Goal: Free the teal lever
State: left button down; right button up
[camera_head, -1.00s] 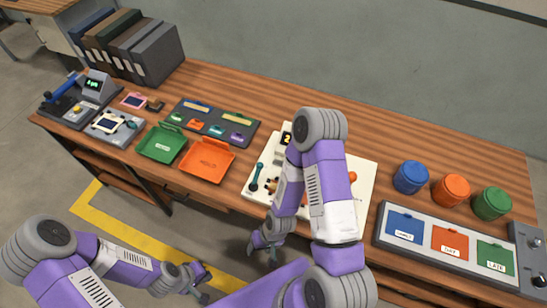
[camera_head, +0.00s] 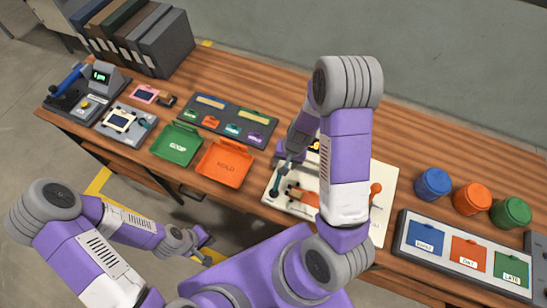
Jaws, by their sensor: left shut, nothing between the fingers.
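The teal lever (camera_head: 277,182) stands at the left end of the white board (camera_head: 384,192) on the bench. My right arm crosses above the board and hides much of it. My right gripper (camera_head: 286,162) is at the lever's upper end, over the board's left part. I cannot tell whether it touches the lever, or whether its fingers are apart. My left gripper (camera_head: 206,253) is shut and empty, low in front of the bench and well away from the lever.
An orange-topped knob (camera_head: 376,188) stands at the board's right. A green tray (camera_head: 176,145) and an orange tray (camera_head: 224,163) lie left of the board. Blue, orange and green jars (camera_head: 433,183) stand at the right, behind a labelled panel (camera_head: 403,232).

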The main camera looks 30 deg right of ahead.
aim_at(277, 182)
jog(key=f, duration=0.2)
jog(key=f+b, duration=0.1)
jog(key=f, duration=0.1)
jog(key=a+f+b, duration=0.1)
jog(key=f, duration=0.1)
jog(key=shift+w+a+f, duration=0.1)
jog(key=shift+w+f, duration=0.05)
jog(key=shift+f, duration=0.4)
grip_shut()
